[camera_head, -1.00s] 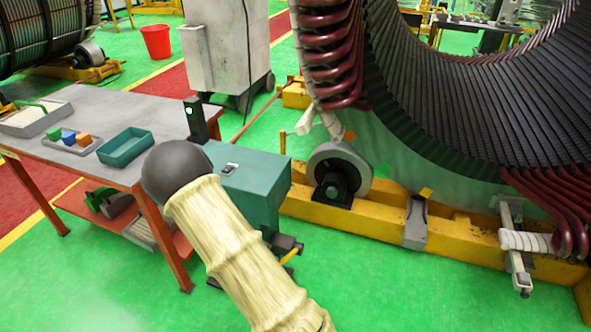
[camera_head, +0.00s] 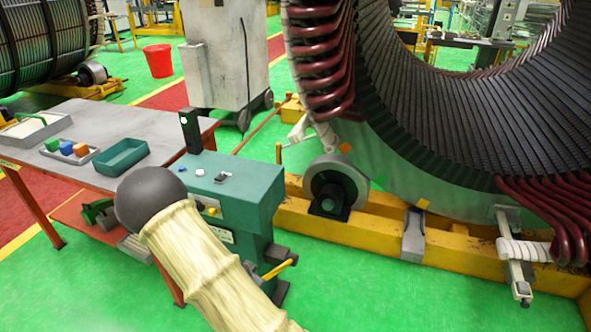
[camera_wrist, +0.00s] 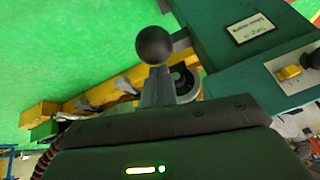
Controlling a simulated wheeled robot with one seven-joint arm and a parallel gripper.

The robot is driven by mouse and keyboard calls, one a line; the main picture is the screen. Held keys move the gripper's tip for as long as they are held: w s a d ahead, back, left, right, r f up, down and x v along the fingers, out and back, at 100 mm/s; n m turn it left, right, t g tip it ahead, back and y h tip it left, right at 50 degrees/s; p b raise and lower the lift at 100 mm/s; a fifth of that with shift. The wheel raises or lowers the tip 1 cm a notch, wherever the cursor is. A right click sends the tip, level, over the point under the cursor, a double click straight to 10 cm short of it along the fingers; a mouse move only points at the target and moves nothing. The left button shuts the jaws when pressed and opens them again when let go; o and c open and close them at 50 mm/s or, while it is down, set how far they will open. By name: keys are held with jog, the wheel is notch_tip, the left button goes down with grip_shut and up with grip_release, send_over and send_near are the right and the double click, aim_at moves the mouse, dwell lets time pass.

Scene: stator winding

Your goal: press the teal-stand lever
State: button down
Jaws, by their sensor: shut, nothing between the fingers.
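The teal stand (camera_head: 240,200) stands at the right end of the workbench in the head view, partly hidden by my arm. A yellow bar (camera_head: 280,268) beside a dark bracket sticks out from its lower right side. In the wrist view, the stand (camera_wrist: 225,25) fills the upper right. A black ball knob (camera_wrist: 154,45), apparently the lever's end, sits out from the stand's side by a dark bracket. My gripper (camera_wrist: 156,72) is shut and empty, its grey fingertips just below the knob in the picture. I cannot tell whether they touch. The head view hides my gripper.
The stand also carries a yellow switch (camera_wrist: 290,72) and a label plate. The workbench (camera_head: 90,122) holds a teal tray (camera_head: 122,155) and colored blocks. The stator's yellow cradle (camera_head: 350,236) lies to the right. Green floor is open in front.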

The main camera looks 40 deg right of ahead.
jog(key=shift+d+r+p, duration=0.3)
jog(key=shift+r+p, duration=0.2)
jog(key=shift+r, duration=0.1)
jog(key=shift+d+r+p, duration=0.3)
jog(key=shift+r+p, duration=0.2)
jog(key=shift+r, duration=0.1)
jog(key=shift+d+r+p, duration=0.3)
jog(key=shift+r+p, duration=0.2)
jog(key=shift+r, duration=0.1)
jog(key=s+a+r, duration=0.4)
jog(key=a+r, duration=0.1)
jog(key=r, duration=0.1)
jog(key=shift+a+r+p, duration=0.3)
jog(key=shift+p, duration=0.05)
jog(key=s+a+r+n+y+p, duration=0.1)
jog(key=s+r+n, duration=0.1)
jog(key=r+n, duration=0.2)
jog(key=s+a+r+n+g+y+p, duration=0.1)
jog(key=s+r+n+y+p, duration=0.1)
jog(key=r+n, duration=0.3)
jog(key=s+a+r+n+y+p, duration=0.1)
jog(key=s+r+n, duration=0.3)
jog(key=r, duration=0.5)
jog(key=shift+s+a+g+y+p, duration=0.25)
jog(key=shift+a+g+y+p, duration=0.05)
jog(key=shift+a+p, duration=0.3)
jog(key=shift+d+r, duration=0.1)
jog(key=shift+d, duration=0.05)
